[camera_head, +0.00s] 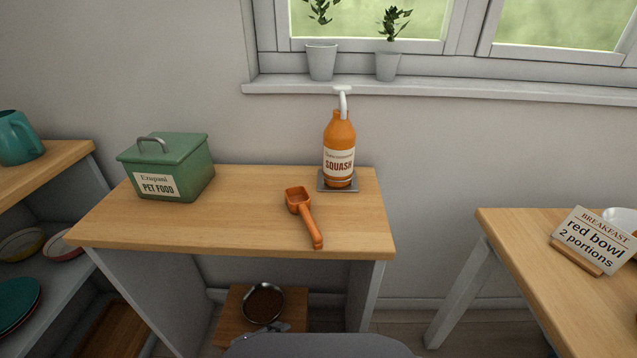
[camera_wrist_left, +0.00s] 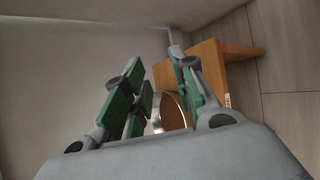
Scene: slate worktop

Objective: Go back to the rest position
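My left gripper (camera_head: 262,334) shows only in part at the bottom of the head view, near the front of a low wooden stand. In the left wrist view its green-padded fingers (camera_wrist_left: 157,82) are apart, with no object clearly held. A metal bowl (camera_head: 263,318) with brown contents sits on the stand below the worktop. The bowl also shows between and beyond the fingers in the left wrist view (camera_wrist_left: 180,98); whether a finger touches it I cannot tell. My right gripper is not in view.
The wooden worktop (camera_head: 240,225) carries a green pet food box (camera_head: 190,160), an orange scoop (camera_head: 308,222) and an orange squash bottle (camera_head: 340,135) on a grey coaster (camera_head: 322,182). The low stand (camera_head: 232,312) is between side panels. A side table (camera_head: 500,235) holds a breakfast sign (camera_head: 590,240).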

